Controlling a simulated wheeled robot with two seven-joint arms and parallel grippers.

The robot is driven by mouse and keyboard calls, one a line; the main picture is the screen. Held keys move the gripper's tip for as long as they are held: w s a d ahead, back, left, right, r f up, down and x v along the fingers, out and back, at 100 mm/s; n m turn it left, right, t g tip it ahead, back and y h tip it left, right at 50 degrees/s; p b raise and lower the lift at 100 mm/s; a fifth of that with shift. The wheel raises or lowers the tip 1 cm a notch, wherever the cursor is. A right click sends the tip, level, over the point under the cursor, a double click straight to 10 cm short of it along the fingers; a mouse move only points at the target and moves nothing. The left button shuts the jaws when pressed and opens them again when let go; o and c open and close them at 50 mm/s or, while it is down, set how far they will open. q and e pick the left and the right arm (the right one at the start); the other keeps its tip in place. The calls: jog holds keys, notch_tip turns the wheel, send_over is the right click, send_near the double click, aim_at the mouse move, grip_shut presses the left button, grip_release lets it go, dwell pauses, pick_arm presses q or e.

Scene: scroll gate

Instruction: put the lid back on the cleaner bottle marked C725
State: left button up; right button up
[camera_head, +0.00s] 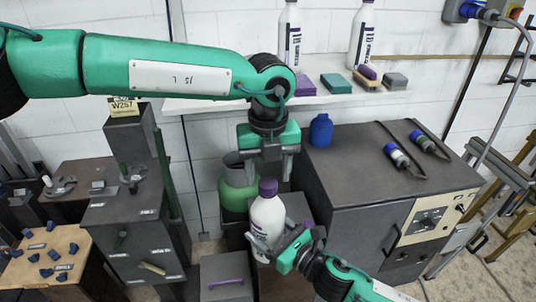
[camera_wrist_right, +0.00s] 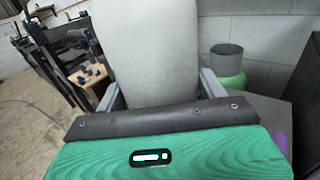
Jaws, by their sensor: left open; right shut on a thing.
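A white cleaner bottle (camera_head: 268,220) stands upright in the middle of the head view. A purple lid (camera_head: 267,187) sits at its top; I cannot tell whether it is seated fully. The bottle's marking is not readable. My right gripper (camera_head: 280,246) is shut on the bottle's lower body from the right. In the right wrist view the pale bottle (camera_wrist_right: 155,50) fills the space between the fingers of the right gripper (camera_wrist_right: 160,92). My left gripper (camera_head: 270,172) points down, open, right above the lid, with its fingertips near the lid's sides.
A green container (camera_head: 236,190) with a grey top stands close behind the bottle at left. A grey cabinet (camera_head: 350,185) at right carries a blue jug (camera_head: 320,131) and blue plugs. Two white bottles (camera_head: 290,38) and several coloured blocks stand on the wall shelf.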

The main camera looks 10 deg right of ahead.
pick_arm(q)
jog(key=shift+f, duration=1.05)
jog(key=c, duration=1)
jog(key=m, duration=2.2)
jog(key=o, duration=1.2)
